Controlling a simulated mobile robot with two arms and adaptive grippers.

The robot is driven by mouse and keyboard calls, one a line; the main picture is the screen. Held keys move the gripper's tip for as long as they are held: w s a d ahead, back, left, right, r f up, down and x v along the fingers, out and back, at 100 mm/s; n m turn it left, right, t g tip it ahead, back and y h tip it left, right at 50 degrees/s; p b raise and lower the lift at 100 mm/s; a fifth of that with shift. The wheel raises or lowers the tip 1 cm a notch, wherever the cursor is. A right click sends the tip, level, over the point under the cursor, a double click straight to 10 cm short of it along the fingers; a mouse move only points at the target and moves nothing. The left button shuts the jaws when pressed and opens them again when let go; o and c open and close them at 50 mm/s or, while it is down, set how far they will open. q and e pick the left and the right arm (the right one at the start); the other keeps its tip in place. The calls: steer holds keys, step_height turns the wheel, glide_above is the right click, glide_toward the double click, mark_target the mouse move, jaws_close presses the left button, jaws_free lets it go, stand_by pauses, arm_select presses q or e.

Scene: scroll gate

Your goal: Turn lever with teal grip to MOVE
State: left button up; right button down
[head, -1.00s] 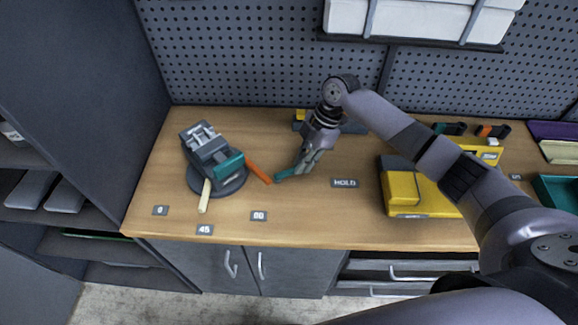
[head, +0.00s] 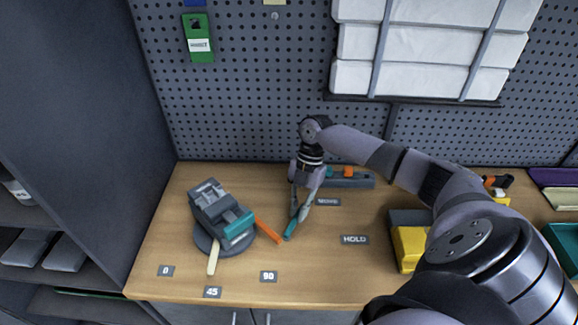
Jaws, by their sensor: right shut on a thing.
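The lever's teal grip (head: 291,229) shows as a short teal bar just above the wooden bench, steeply slanted in the picture. My right gripper (head: 299,211) is shut on it, and its fingers cover the grip's upper end. The rest of the lever and its pivot are hidden behind my gripper and arm. The MOVE label (head: 328,202) lies to the right of the gripper. The HOLD label (head: 355,240) lies further right and nearer the front. My left gripper is not in view.
A grey vise (head: 215,205) with a teal block and cream pointer stands left, by the 0, 45 and 90 labels. An orange bar (head: 268,230) lies close left of the teal grip. A yellow box (head: 411,248) stands right. A pegboard (head: 250,90) closes the back.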

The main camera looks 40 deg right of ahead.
steer(key=shift+w+r, duration=0.1)
steer(key=shift+r, duration=0.05)
steer(key=c, duration=1.6)
jaws_free()
steer(key=v, duration=1.1)
steer(key=shift+r, duration=0.4)
steer(key=shift+d+r, duration=0.1)
